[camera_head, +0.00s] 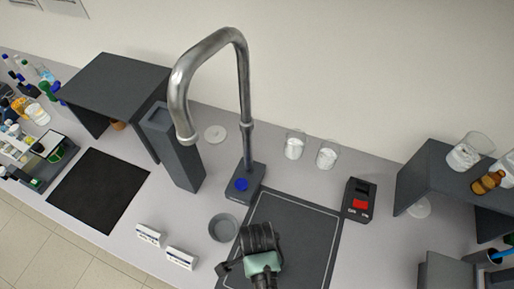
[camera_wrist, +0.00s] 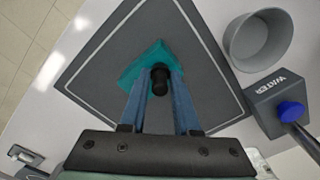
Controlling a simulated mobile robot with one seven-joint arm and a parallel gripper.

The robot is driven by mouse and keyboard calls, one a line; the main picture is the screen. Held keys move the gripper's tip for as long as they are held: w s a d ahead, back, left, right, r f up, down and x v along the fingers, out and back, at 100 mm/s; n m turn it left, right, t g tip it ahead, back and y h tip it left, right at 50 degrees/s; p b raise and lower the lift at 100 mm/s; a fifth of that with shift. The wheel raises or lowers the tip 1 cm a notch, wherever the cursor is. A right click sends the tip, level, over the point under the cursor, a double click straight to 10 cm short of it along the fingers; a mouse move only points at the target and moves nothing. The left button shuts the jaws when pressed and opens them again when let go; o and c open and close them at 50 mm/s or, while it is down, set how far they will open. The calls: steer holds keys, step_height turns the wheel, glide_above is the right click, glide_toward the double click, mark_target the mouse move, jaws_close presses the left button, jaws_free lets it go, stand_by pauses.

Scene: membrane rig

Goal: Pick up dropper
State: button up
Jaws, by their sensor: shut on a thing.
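My gripper (camera_wrist: 160,92) is over the dark mat with a pale border line (camera_wrist: 92,78), and it also shows from above in the camera_head view (camera_head: 262,262). Its two blue fingers are shut on a small black-topped thing, which looks like the dropper (camera_wrist: 160,76). Only its dark rounded top shows; the rest is hidden below the fingers. A teal flat patch (camera_wrist: 136,72) shows around and behind the fingertips. In the camera_head view the dropper is hidden by my wrist.
A grey round dish (camera_head: 223,228) stands left of the mat. The water tap base (camera_head: 243,186) with a tall metal spout is behind it. A switch box (camera_head: 360,199), two glass beakers (camera_head: 294,146) and two white labelled blocks (camera_head: 150,235) stand nearby.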

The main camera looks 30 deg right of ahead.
steer(key=shift+r, duration=0.15)
jaws_close()
step_height(320, 180, up, 10)
steer(key=shift+f+b, duration=0.1)
steer(key=shift+b, duration=0.7)
